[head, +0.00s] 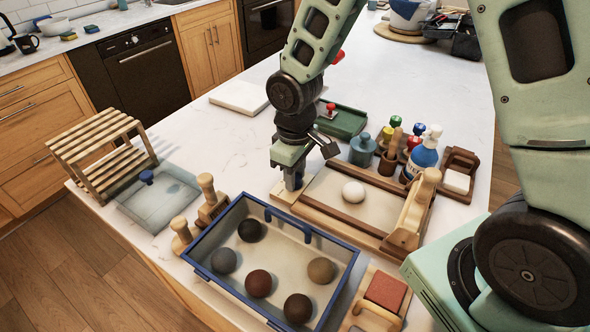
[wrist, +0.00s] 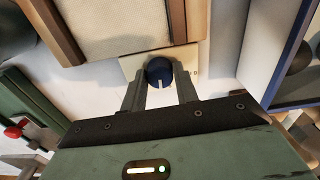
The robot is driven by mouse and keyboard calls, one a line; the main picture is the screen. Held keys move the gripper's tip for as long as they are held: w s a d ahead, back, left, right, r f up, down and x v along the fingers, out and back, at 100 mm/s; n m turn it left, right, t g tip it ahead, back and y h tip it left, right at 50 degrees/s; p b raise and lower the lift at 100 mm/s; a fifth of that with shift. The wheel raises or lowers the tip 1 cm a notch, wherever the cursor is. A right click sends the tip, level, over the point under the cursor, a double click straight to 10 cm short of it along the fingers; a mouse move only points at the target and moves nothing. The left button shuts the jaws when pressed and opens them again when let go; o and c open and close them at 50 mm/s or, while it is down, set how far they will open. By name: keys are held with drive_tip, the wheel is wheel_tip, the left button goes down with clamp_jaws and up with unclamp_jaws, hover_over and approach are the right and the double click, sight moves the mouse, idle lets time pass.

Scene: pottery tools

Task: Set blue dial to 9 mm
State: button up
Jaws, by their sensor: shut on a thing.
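The blue dial (wrist: 160,72) is a dark blue round knob with a pale pointer line, on a light wooden plate (wrist: 130,68) at the end of the wooden-framed board. In the wrist view my gripper (wrist: 160,84) is shut on the dial, one finger on each side. The pointer line points toward the palm of my gripper. Small marks sit on the plate right of the dial, too small to read. In the head view my gripper (head: 292,182) reaches down onto the plate (head: 285,192) at the board's left end and hides the dial.
A blue-rimmed bin (head: 205,243) with several clay balls stands in front. A green tray (head: 345,122) lies behind. Bottles and tools (head: 425,155) stand to the right. A wooden rack (head: 90,140) stands at the left.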

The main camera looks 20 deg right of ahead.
drive_tip(key=shift+n, duration=0.5)
drive_tip(key=o, duration=1)
drive_tip(key=shift+r, duration=0.1)
wheel_tip(320, 180, up, 17)
drive_tip(key=shift+r, duration=0.15)
